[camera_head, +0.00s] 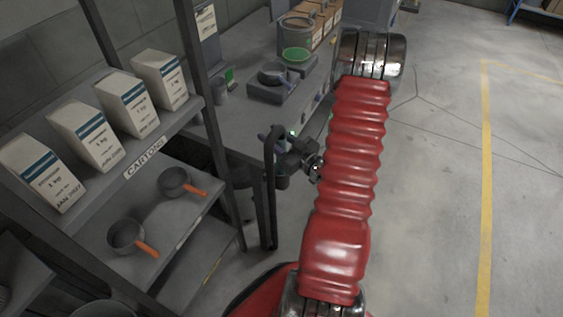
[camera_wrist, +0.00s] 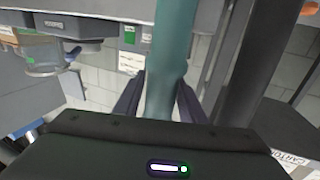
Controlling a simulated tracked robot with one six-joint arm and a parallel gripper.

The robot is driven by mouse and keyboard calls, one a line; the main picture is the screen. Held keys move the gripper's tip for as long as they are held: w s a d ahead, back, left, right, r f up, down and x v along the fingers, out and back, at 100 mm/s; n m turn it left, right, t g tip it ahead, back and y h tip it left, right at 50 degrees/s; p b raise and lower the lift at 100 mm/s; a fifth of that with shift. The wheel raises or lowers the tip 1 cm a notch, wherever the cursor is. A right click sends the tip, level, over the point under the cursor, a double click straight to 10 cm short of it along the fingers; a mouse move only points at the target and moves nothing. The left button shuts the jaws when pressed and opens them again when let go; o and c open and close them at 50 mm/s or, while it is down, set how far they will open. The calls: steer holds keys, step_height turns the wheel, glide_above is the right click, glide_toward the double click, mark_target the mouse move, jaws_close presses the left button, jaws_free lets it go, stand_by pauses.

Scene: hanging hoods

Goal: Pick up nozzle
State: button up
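A teal, smooth tube-like piece, which looks like the nozzle (camera_wrist: 170,50), runs from the top edge of the wrist view down between the two dark fingers of my gripper (camera_wrist: 160,85). A finger lies close along each side of it. I cannot tell whether both fingers press on it. Its lower end is hidden behind the gripper body. In the head view my gripper (camera_head: 272,140) is small and dark, beside the grey bench, with a bluish bit at its tip. My red sleeved arm covers part of the view there.
A dark upright post (camera_head: 268,190) stands close to my gripper. The shelf rack (camera_head: 150,150) at left holds white cartons (camera_head: 85,135) and pans with orange handles (camera_head: 175,183). The bench (camera_head: 235,125) carries a scale (camera_head: 272,90) and a bucket (camera_head: 297,40). The floor at right is clear.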

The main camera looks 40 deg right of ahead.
jaws_close()
steer(key=shift+r, duration=0.1)
stand_by(0.3)
step_height(320, 180, up, 18)
stand_by(0.9)
stand_by(0.6)
step_height(320, 180, up, 10)
stand_by(1.7)
